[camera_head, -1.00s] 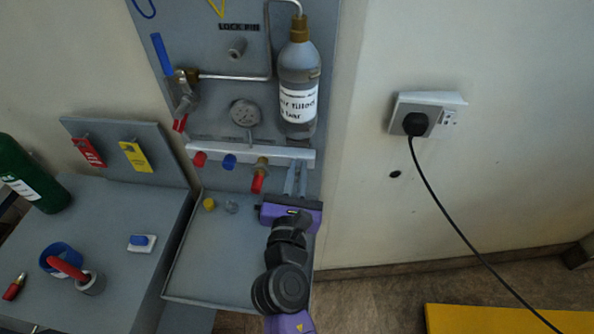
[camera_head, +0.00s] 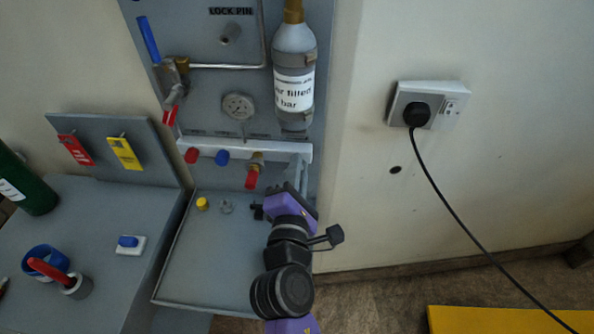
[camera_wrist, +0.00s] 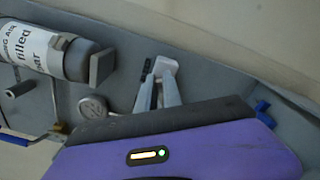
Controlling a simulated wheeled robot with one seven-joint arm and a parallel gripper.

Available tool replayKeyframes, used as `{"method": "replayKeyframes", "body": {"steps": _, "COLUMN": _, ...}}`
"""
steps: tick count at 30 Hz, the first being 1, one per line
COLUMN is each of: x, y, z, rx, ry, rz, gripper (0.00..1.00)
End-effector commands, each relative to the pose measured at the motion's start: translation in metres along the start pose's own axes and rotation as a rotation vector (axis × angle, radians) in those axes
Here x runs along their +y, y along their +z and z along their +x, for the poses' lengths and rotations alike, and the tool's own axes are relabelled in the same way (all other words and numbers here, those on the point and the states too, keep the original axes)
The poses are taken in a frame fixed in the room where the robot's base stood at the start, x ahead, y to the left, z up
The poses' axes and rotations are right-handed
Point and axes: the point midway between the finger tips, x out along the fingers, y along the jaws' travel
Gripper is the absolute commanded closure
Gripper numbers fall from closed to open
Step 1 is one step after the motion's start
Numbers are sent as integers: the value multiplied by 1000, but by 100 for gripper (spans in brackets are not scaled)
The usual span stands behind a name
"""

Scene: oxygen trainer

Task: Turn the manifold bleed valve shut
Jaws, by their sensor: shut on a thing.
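The manifold (camera_head: 285,151) is a pale bar across the lower panel. My gripper (camera_head: 301,172) reaches up to its right end, with its purple body tilted. In the wrist view, the two grey fingers of my gripper (camera_wrist: 159,75) come together at their tips, shut on the manifold bleed valve. A small dark piece, seemingly the bleed valve's handle (camera_wrist: 147,68), shows at the tips. The fingers hide most of the valve, so its exact angle cannot be told. A brass valve with a red handle (camera_head: 252,180) hangs to the left of my gripper, apart from it.
Red (camera_head: 191,155) and blue (camera_head: 222,157) knobs sit along the manifold. A gauge (camera_head: 238,106) and a labelled bottle (camera_head: 294,75) are above. A tray (camera_head: 205,270) below holds a yellow cap (camera_head: 202,204). A socket with a black plug (camera_head: 417,113) is at right.

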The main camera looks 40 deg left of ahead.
Motion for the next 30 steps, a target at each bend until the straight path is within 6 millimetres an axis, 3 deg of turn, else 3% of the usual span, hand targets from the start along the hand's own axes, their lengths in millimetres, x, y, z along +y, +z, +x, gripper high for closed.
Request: {"method": "replayKeyframes", "body": {"steps": 30, "x": -13, "y": -7, "z": 0, "rx": -1, "ry": 0, "rz": 964, "gripper": 100}}
